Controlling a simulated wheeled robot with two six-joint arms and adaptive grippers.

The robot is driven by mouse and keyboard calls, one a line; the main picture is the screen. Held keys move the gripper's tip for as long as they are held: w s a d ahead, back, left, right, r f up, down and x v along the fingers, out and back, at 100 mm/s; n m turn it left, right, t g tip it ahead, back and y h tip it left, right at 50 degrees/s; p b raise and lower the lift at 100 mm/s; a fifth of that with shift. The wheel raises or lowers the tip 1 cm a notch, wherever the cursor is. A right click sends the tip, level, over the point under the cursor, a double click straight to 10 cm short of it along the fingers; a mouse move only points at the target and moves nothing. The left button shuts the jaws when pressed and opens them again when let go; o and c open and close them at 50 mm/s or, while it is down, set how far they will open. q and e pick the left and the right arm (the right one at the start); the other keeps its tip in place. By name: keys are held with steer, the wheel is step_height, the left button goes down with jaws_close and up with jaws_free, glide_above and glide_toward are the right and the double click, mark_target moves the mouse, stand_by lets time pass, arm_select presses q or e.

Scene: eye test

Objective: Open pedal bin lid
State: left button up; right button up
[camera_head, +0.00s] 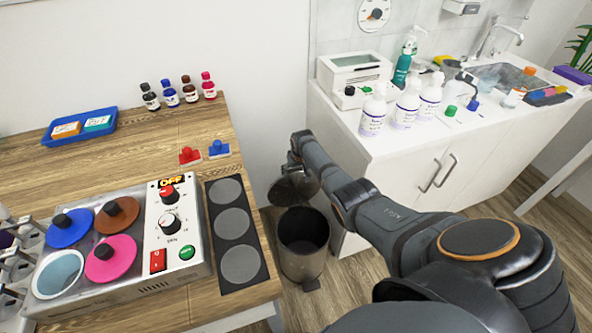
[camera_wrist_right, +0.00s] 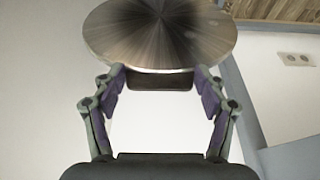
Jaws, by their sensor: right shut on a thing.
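The pedal bin (camera_head: 303,262) stands on the floor between the wooden table and the white counter. It is a dark grey cylinder with its dark inside showing from above. Its round metal lid (camera_head: 284,192) is raised and tilted up behind the opening, partly covered by my right gripper (camera_head: 298,172). In the right wrist view the lid (camera_wrist_right: 160,28) is a shiny disc at the top, with a dark tab (camera_wrist_right: 160,80) at its near edge. My right gripper's fingers are shut on the lid at this tab. My left gripper is not in view.
The wooden table (camera_head: 190,125) at left holds a control box (camera_head: 160,250), a dark strip with grey discs (camera_head: 238,225), a blue tray (camera_head: 55,140) and small bottles. The white counter (camera_head: 400,185) at right carries bottles and a sink. My right arm crosses before it.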

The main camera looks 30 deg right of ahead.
steer(key=shift+s+a+f, duration=0.1)
steer(key=shift+s+f, duration=0.1)
steer(key=shift+f, duration=0.15)
steer(key=o, duration=1.7)
steer(key=shift+w+f, duration=0.1)
steer(key=shift+w, duration=0.05)
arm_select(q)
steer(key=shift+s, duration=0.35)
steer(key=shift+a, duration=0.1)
arm_select(e)
steer(key=shift+r, duration=0.25)
steer(key=shift+r, duration=0.45)
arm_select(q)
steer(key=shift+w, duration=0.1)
arm_select(e)
steer(key=d+v, duration=0.1)
steer(key=v, duration=1)
steer(key=shift+a, duration=0.4)
